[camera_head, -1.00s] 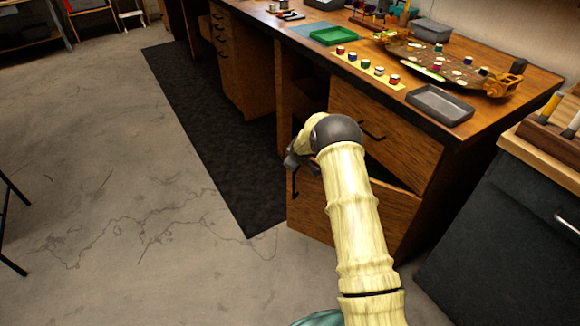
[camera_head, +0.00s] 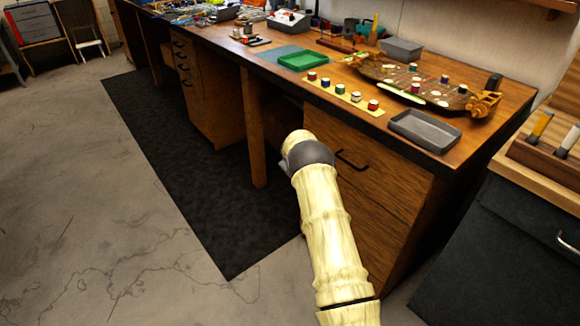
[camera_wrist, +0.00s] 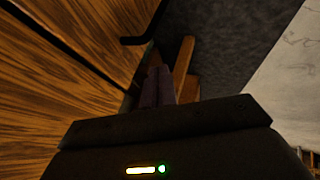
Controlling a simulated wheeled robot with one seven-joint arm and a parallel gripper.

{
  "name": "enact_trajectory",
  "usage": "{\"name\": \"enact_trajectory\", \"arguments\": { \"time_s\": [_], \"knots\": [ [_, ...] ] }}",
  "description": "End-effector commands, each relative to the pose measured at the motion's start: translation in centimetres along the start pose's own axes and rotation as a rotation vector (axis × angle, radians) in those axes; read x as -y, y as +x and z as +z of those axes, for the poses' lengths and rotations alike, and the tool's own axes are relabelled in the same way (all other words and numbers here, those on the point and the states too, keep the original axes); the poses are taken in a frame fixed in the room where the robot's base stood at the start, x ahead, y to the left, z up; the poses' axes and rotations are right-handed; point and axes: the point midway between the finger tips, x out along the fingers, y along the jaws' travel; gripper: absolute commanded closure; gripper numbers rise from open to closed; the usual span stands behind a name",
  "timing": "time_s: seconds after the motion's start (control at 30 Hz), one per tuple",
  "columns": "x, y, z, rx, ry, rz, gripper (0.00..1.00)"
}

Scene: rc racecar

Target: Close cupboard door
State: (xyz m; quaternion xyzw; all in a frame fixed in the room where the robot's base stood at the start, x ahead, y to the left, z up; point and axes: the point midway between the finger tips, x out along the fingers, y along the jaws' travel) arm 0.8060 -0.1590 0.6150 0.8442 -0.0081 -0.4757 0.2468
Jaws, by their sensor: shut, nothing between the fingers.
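The wooden desk cupboard (camera_head: 378,190) stands ahead on the right in the head view. Its upper front has a black handle (camera_head: 351,160). The lower front (camera_head: 376,248) is partly hidden by my arm; the part that shows looks about flush with the upper front. In the wrist view, wooden fronts (camera_wrist: 55,105) with a dark gap between them fill the left, with a black handle (camera_wrist: 142,38). My gripper (camera_wrist: 159,75) is shut and empty beside the fronts; whether it touches them I cannot tell. In the head view its fingers are hidden behind my arm.
The desk top above holds a grey tray (camera_head: 425,130), a green tray (camera_head: 303,60) and small paint pots. A dark cabinet (camera_head: 500,255) stands at the right. A black mat (camera_head: 175,150) and open concrete floor (camera_head: 90,220) lie to the left.

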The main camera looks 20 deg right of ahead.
Motion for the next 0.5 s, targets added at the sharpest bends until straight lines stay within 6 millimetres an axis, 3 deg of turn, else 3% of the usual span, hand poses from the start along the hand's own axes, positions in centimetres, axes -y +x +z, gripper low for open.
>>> {"name": "enact_trajectory", "arguments": {
  "time_s": [0.3, 0.5],
  "knots": [
    [-0.72, 0.11, 0.49, 0.004, 0.008, 0.005, 1.0],
    [0.14, -0.18, 0.28, 0.004, 0.005, 0.003, 1.0]
  ]
}}
